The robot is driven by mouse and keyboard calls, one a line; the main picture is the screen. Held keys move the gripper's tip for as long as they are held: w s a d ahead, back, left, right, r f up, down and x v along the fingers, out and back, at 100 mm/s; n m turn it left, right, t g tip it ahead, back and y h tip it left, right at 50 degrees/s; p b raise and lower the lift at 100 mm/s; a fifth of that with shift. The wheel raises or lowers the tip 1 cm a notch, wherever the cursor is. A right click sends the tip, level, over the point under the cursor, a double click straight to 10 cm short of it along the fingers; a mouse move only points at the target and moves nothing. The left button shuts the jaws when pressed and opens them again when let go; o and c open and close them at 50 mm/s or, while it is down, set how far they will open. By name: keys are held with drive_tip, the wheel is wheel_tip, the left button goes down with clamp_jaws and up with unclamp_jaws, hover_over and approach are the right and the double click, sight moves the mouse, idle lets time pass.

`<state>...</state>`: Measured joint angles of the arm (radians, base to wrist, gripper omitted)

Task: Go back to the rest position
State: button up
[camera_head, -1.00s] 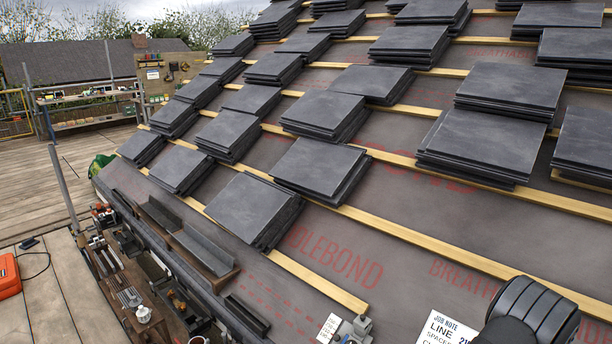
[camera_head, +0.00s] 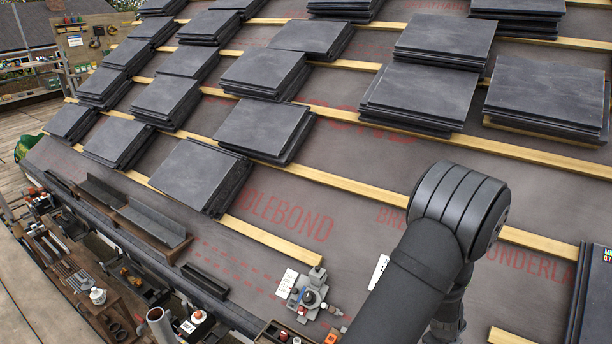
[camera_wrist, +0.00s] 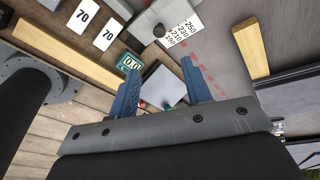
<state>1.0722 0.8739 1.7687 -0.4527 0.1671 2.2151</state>
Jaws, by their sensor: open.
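My gripper (camera_wrist: 160,68) shows in the wrist view with two blue fingers standing apart and nothing held between them. Beyond the gap lies a pale grey square plate (camera_wrist: 162,86), apart from the fingers as far as I can tell. In the head view my black arm rises from the bottom edge at the right, over the lower part of the roof. My gripper itself is out of sight there.
Stacks of dark slates (camera_head: 200,174) lie along wooden battens (camera_head: 270,238) on the grey membrane (camera_head: 370,170). A cutting device (camera_head: 308,295) stands near the eave. In the wrist view are a green display (camera_wrist: 130,64), a number card (camera_wrist: 184,30) and a wooden strip (camera_wrist: 250,48).

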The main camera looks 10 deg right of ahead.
drive_tip(key=x, duration=1.4)
drive_tip(key=shift+d+f, duration=0.15)
drive_tip(key=shift+f, duration=0.15)
drive_tip(key=shift+w+d, duration=0.15)
drive_tip(key=shift+d, duration=0.05)
drive_tip(key=shift+w+d+r, duration=0.1)
drive_tip(key=shift+d+r, duration=0.05)
drive_tip(key=shift+r, duration=0.1)
